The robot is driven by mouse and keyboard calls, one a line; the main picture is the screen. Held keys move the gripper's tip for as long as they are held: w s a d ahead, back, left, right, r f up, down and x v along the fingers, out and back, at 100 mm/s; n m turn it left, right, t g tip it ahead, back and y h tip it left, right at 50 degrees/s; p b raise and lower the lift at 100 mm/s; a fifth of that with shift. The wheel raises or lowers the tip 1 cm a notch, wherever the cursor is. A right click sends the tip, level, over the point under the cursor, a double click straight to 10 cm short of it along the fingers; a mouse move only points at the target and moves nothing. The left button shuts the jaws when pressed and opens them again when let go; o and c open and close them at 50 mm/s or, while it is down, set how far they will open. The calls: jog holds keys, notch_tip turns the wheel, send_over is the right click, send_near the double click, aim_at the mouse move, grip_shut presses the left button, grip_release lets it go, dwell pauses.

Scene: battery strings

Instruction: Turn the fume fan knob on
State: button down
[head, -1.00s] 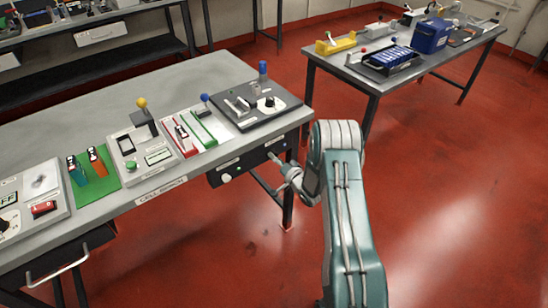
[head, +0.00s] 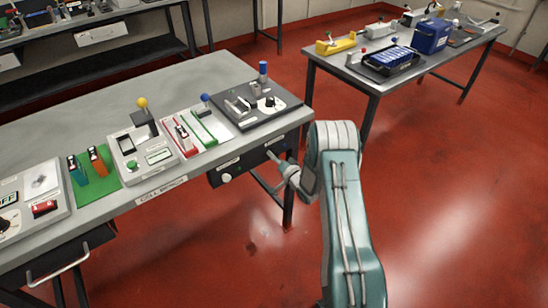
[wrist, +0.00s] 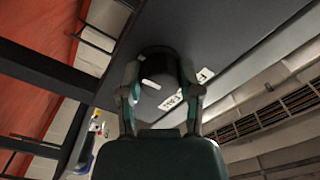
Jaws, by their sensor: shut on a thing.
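The fume fan knob (wrist: 158,66) is a round dark knob with a pale pointer mark, seen in the wrist view on a dark panel (wrist: 215,38). My gripper (wrist: 160,88) is shut on it, one finger on each side. A white label with dark letters (wrist: 172,102) lies beside the knob, partly covered. In the head view my gripper (head: 275,160) reaches the black panel (head: 246,165) under the bench's front edge. The knob is hidden there by my gripper.
A white round knob (head: 226,178) sits at the left of the same panel. The grey bench (head: 190,95) carries several devices above. A second table (head: 345,72) stands at the back right. The red floor between them is open.

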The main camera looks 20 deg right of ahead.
jog(key=shift+f, duration=0.1)
jog(key=n, duration=0.4)
jog(key=shift+d, duration=0.1)
jog(key=n, duration=0.4)
jog(key=shift+f+n, duration=0.1)
jog(key=shift+n, duration=0.2)
jog(key=n, duration=0.4)
jog(key=shift+n, duration=0.3)
jog(key=n, duration=0.4)
jog(key=shift+n, duration=0.3)
jog(key=shift+c, duration=1.3)
grip_release()
